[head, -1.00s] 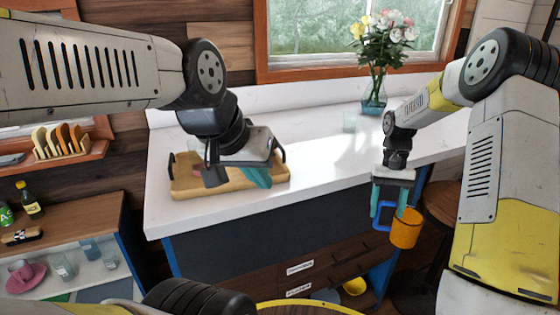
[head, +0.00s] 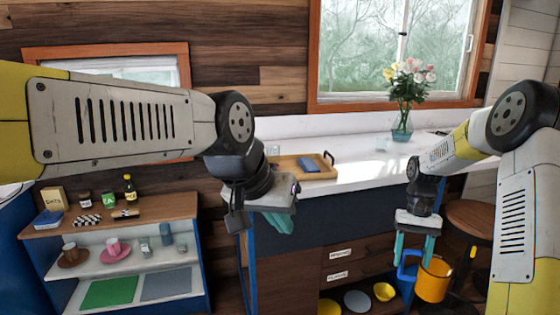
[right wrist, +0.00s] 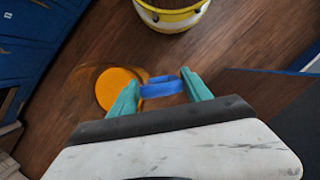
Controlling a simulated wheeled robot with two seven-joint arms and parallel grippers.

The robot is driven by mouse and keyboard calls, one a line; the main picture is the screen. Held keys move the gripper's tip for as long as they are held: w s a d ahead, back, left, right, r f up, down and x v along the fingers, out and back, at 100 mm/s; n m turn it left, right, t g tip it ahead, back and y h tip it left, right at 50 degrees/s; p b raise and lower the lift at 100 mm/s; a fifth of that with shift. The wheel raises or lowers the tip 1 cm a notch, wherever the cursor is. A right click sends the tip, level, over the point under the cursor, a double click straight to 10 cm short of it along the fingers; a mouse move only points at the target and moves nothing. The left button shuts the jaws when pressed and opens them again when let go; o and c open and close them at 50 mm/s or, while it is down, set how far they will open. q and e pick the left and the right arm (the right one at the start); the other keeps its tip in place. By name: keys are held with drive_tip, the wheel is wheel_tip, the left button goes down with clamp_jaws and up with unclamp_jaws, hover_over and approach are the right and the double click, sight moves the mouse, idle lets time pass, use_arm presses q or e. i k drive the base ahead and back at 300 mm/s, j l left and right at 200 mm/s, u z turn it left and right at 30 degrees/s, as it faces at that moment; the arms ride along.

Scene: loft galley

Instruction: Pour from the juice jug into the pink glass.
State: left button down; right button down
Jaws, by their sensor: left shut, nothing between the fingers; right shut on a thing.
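The juice jug (head: 434,281) is orange with a blue handle. My right gripper (head: 414,254) is shut on that handle and holds the jug roughly upright in the air, in front of the counter's right part. In the right wrist view the jug's round orange shape (right wrist: 119,89) shows left of the fingers, with the blue handle (right wrist: 162,87) between them. My left gripper (head: 282,222) is shut and empty, pointing down in front of the counter's left end. I cannot make out a pink glass; a pink cup (head: 113,246) on a pink saucer stands on the low shelf.
The white counter (head: 352,172) bears a wooden tray (head: 287,163) with a blue item and a flower vase (head: 402,124). A shelf unit (head: 110,214) at left holds small glasses, cups and bottles. A round stool (head: 478,219) stands at right. Bowls sit low under the counter.

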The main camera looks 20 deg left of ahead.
sight(272, 150)
drive_tip(key=k+u, duration=0.1)
drive_tip(key=u, duration=1.15)
drive_tip(key=l, duration=0.55)
drive_tip(key=k+l+u, duration=0.15)
drive_tip(key=l, duration=0.95)
drive_tip(key=k+u, duration=0.05)
